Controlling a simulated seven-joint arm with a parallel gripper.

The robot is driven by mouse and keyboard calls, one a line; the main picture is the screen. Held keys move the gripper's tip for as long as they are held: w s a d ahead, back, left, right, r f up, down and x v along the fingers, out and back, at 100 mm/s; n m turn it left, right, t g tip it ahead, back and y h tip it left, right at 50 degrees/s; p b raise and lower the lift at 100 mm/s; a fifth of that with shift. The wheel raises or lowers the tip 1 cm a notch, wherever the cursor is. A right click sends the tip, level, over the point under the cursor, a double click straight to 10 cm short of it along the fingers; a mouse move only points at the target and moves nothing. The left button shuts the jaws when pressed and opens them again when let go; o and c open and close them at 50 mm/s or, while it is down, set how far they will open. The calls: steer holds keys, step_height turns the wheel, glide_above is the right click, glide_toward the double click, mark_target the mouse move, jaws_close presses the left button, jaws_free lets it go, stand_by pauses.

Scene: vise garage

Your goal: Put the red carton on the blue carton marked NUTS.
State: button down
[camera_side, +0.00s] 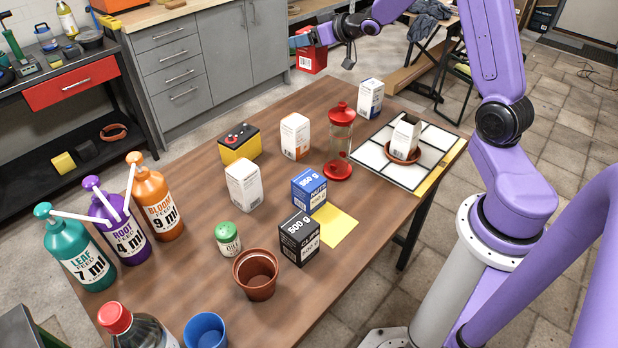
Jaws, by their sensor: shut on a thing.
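My gripper (306,40) is at the top middle of the side view, high beyond the far edge of the table in the picture. It is shut on the red carton (313,61), which hangs in the air with a white label showing. The blue carton marked NUTS (308,191) stands upright on the wooden table, well below and apart from my gripper. Its top is bare. The fingertips are small, and their contact with the red carton is partly hidden.
A black carton (299,240) and yellow sheet (335,226) are beside the blue carton. A red-lidded jar (339,145), white cartons (242,185), a yellow-black battery (239,145) and a green-lidded jar (228,239) stand around it. A tiled board (430,140) lies at right.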

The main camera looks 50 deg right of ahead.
steer(key=s+a+f+n+g+y, duration=0.1)
steer(key=s+a+n+g+y, duration=0.9)
steer(key=s+a, duration=1.2)
steer(key=shift+w+a+f+n+t+y, duration=0.15)
steer(key=shift+w+a+f+n+t, duration=0.2)
steer(key=shift+f, duration=1.7)
steer(key=shift+w+a+f+n+t+y, duration=0.2)
steer(key=shift+w+a+f+n+t, duration=0.15)
steer(key=shift+f, duration=1.65)
steer(key=shift+w+a+f+n+t+y, duration=0.15)
steer(key=shift+w+a+f+n+t, duration=0.2)
steer(key=shift+f, duration=1.7)
steer(key=shift+s+f, duration=0.1)
steer(key=shift+f, duration=0.05)
steer(key=shift+c, duration=0.4)
jaws_free()
steer(key=shift+d, duration=0.1)
